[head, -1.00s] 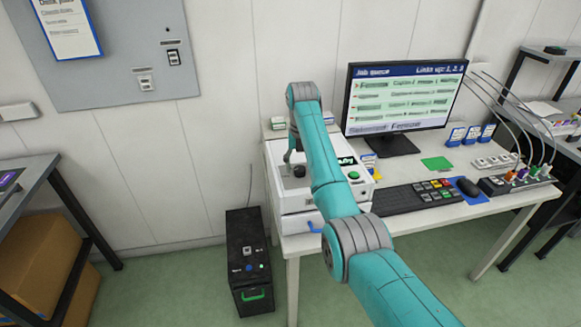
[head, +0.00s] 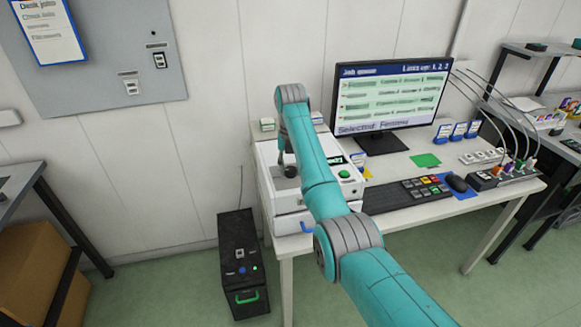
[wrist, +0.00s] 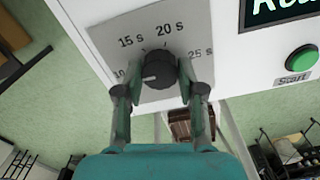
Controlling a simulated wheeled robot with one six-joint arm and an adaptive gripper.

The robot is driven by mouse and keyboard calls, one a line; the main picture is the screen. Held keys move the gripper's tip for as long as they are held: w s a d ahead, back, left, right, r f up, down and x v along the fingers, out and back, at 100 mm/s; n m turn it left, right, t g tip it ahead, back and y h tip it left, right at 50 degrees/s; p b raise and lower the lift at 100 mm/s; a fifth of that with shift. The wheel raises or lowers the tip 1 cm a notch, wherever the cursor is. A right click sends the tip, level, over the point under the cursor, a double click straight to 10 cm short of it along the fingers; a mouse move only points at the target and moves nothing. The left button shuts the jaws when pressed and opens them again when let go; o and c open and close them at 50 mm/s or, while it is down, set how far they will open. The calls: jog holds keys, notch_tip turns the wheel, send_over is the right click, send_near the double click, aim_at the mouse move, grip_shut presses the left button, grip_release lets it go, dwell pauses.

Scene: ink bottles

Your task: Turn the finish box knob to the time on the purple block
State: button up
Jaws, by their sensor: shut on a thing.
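The white finish box (head: 330,200) stands at the left end of the desk. Its black knob (wrist: 160,68) sits on a grey dial plate marked 10 s, 15 s, 20 s and 25 s. The knob's pale pointer line points left, towards the 10 s mark, which is partly covered. My gripper (wrist: 160,82) is shut on the knob, with one finger on each side. In the head view my gripper (head: 283,158) comes down onto the box top. A green Start button (wrist: 303,59) and a partly cut-off display (wrist: 280,10) are beside the dial. I cannot make out a purple block.
A monitor (head: 393,95) showing a job queue stands behind a keyboard (head: 405,194) and mouse (head: 456,183). A dark cabinet (head: 240,262) stands on the floor left of the desk.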

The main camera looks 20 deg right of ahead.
jog(key=m, duration=0.5)
jog(key=shift+m, duration=0.4)
jog(key=m, duration=0.5)
jog(key=shift+m, duration=0.3)
jog(key=o, duration=1.1)
jog(key=shift+o, duration=0.2)
